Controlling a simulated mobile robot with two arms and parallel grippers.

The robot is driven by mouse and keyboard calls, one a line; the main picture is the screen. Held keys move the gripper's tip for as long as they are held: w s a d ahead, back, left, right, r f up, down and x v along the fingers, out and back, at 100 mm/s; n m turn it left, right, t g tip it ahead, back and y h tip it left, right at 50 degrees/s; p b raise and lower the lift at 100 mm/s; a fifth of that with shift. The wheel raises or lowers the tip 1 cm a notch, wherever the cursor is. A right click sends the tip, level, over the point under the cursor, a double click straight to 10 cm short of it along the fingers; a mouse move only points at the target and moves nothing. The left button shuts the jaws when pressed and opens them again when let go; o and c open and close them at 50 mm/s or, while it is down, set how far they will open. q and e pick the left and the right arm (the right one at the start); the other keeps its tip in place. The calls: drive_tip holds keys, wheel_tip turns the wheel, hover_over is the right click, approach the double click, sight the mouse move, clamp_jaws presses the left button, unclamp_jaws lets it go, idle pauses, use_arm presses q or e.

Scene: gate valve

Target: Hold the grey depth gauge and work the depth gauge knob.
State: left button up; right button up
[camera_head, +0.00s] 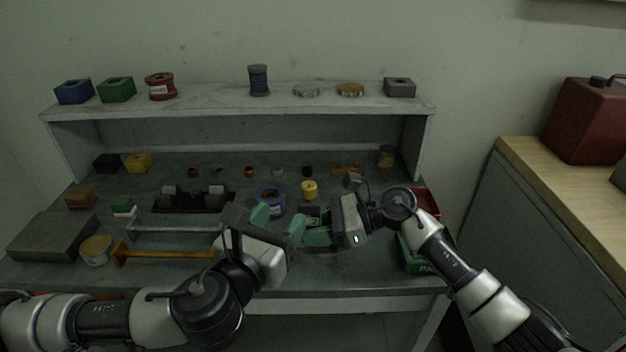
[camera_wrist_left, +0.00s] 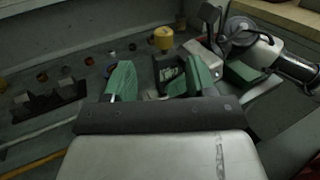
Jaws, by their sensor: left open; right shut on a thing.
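The grey depth gauge (camera_head: 313,213) appears as a small dark block with a lighter marked face, at the middle of the bench. It also shows in the left wrist view (camera_wrist_left: 168,68), beyond my left fingers. My right gripper (camera_head: 315,230) comes in from the right and is shut on it; its fingers partly hide it. My left gripper (camera_head: 279,221) is open and empty, its green fingers spread just left of the gauge. In the left wrist view, my left gripper (camera_wrist_left: 160,80) has the gauge between and beyond its fingertips. I cannot make out the knob clearly.
A yellow-handled bar (camera_head: 165,255) lies at the left. Green (camera_head: 415,257) and red (camera_head: 428,203) bins sit at the right. A shelf (camera_head: 220,100) spans the back.

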sight(312, 182)
use_arm(q)
drive_tip(key=x, duration=1.1)
drive_tip(key=shift+w+d, duration=0.25)
drive_tip(key=shift+d, duration=0.2)
drive_tip(key=shift+f, duration=0.1)
drive_tip(key=c, duration=0.9)
